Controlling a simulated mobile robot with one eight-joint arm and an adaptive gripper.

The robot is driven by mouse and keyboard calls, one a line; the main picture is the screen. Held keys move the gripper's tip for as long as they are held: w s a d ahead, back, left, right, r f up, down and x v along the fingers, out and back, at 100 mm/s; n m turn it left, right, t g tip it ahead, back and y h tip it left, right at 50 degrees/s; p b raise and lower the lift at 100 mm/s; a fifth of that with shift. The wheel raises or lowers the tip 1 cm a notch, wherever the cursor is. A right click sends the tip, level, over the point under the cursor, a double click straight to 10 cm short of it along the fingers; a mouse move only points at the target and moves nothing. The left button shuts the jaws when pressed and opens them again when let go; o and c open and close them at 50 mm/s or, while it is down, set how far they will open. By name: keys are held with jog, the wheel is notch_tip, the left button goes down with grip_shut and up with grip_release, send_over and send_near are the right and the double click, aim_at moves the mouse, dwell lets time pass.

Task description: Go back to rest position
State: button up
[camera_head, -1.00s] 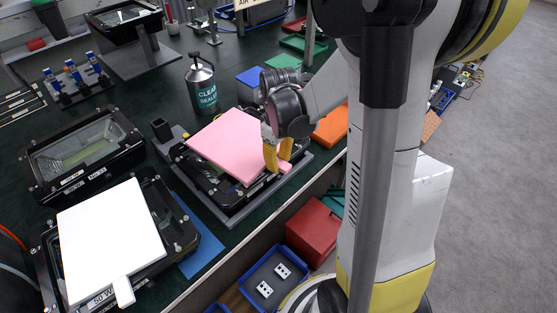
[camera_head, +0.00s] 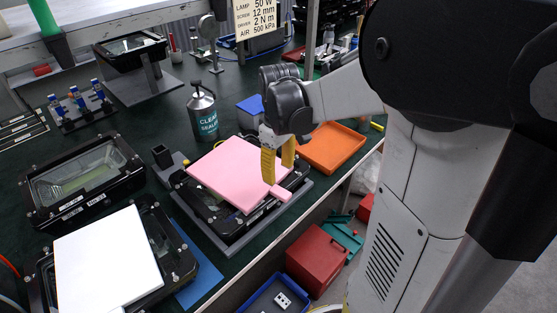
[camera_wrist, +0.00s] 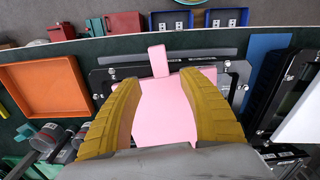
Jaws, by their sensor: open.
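My gripper (camera_head: 278,166) is open and empty, with yellow fingers, and hangs above the right part of the pink plate. In the wrist view its fingers (camera_wrist: 160,95) stand apart, with the pink plate (camera_wrist: 163,108) seen between and beyond them. The pink plate (camera_head: 236,173) lies on a black floodlight housing (camera_head: 207,203), and its tab (camera_head: 281,193) points toward the bench's front edge. I cannot tell the exact gap between fingertips and plate.
A white plate (camera_head: 105,262) covers another housing at the front left. An open housing (camera_head: 82,178) lies behind it. A bottle (camera_head: 204,115) stands behind the pink plate, and an orange tray (camera_head: 331,148) lies right of my gripper. A red box (camera_head: 317,258) is below the bench edge.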

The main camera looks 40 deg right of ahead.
jog(key=s+a+r+m+t, duration=0.1)
jog(key=s+a+r+t, duration=0.2)
jog(key=a, duration=0.4)
jog(key=s+a+r+m+t, duration=0.2)
jog(key=s+a+r+t, duration=0.2)
jog(key=s+a, duration=0.1)
jog(key=shift+s+a+m, duration=0.3)
jog(key=shift+s+a, duration=0.05)
jog(key=shift+a, duration=0.55)
jog(key=shift+r, duration=0.1)
dwell(1.4)
